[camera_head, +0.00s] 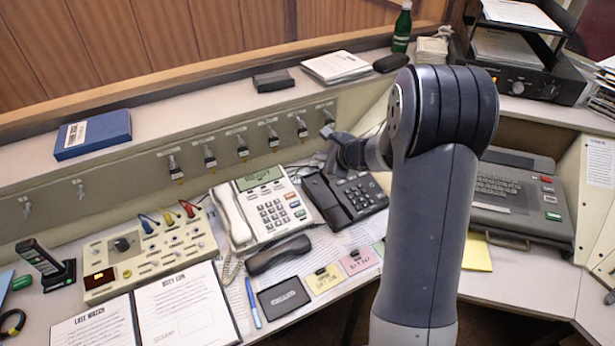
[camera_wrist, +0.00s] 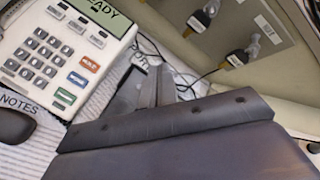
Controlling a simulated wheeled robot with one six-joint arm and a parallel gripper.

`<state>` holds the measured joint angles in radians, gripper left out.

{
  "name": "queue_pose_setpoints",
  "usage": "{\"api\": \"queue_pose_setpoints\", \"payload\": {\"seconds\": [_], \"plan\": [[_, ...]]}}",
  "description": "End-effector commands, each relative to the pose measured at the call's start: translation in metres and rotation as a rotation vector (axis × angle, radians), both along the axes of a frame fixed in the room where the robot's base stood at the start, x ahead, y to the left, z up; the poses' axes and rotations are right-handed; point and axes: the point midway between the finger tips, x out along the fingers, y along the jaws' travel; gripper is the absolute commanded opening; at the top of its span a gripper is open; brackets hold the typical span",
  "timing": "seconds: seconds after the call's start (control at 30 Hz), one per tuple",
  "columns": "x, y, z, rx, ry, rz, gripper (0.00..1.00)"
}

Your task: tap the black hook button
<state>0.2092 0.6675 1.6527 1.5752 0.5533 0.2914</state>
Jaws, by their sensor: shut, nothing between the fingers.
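A black desk phone (camera_head: 362,197) sits on the console right of the white phone (camera_head: 268,208). I cannot clearly make out the hook button; my gripper partly covers the phone's upper edge. A black handset (camera_head: 278,255) lies on the desk before the white phone. My gripper (camera_head: 333,166) is over the back left part of the black phone, shut and empty. In the wrist view its fingers (camera_wrist: 149,80) point away beside the white phone (camera_wrist: 58,58), and the black phone is mostly hidden. I cannot tell whether they touch it.
A panel with several hanging plugs (camera_head: 241,143) rises behind the phones. A switch box (camera_head: 150,250) stands left, and a grey keyboard terminal (camera_head: 520,195) right. Labelled cards (camera_head: 324,279) and a black notebook (camera_head: 284,298) lie in front. My arm blocks the view right of the black phone.

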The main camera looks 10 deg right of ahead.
Motion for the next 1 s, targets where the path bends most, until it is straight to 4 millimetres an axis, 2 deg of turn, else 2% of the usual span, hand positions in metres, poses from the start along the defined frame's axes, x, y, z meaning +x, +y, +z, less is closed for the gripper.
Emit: {"api": "queue_pose_setpoints", "payload": {"seconds": [0.27, 0.47, 1.0], "plan": [[0.000, 0.000, -0.001, -0.001, 0.000, 0.002, 0.00], [0.001, 0.001, -0.010, -0.001, 0.000, 0.002, 0.00], [0.011, 0.004, -0.079, -0.002, -0.001, 0.003, 0.00]]}}
